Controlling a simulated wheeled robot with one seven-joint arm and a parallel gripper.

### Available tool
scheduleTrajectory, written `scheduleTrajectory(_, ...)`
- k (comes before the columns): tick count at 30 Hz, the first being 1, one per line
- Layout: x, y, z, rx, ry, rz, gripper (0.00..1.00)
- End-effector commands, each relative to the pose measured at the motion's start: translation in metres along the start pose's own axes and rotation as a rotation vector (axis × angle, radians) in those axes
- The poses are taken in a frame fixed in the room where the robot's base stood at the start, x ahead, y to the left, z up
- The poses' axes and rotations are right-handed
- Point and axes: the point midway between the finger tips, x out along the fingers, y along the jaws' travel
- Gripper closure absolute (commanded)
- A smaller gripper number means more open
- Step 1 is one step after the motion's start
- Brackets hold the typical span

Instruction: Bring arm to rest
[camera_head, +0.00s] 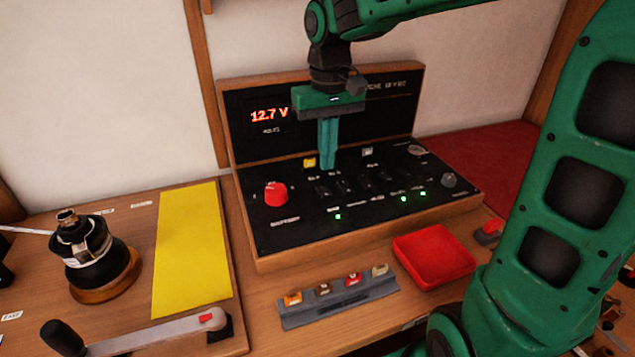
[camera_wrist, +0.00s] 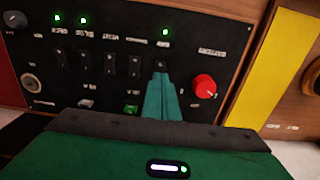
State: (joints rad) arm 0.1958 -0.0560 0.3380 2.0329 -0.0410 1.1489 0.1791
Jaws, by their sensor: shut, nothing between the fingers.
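My gripper (camera_head: 328,160) is shut and empty, with its teal fingers together and pointing down over the black switch panel (camera_head: 300,228). In the wrist view the fingertips (camera_wrist: 161,78) overlap the row of rocker switches, close to the red battery knob (camera_wrist: 204,86). I cannot tell whether the tips touch a switch. The red knob (camera_head: 275,194) also shows left of the gripper in the head view. The upright display behind the gripper reads 12.7 V (camera_head: 269,115). Three green lights are lit on the panel. My green arm reaches in from the upper right.
A grey rack (camera_head: 340,305) with several small coloured pieces and a red tray (camera_head: 434,256) stand in front of the panel. A winch (camera_head: 88,250), a yellow sheet (camera_head: 192,250) and a crank handle (camera_head: 150,332) are at the left. A wall rises behind.

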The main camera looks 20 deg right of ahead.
Motion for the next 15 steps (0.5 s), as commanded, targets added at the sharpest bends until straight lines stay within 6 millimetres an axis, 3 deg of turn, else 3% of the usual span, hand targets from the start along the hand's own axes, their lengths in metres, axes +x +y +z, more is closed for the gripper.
scheduleTrajectory(5, 0.0, 0.002, 0.001, 0.004, 0.0, 0.001, 1.0)
scheduleTrajectory(8, 0.001, 0.018, 0.011, 0.037, 0.002, 0.012, 1.0)
scheduleTrajectory(11, 0.005, 0.052, 0.037, 0.111, 0.005, 0.033, 1.0)
scheduleTrajectory(15, 0.018, 0.113, 0.098, 0.264, 0.006, 0.052, 1.0)
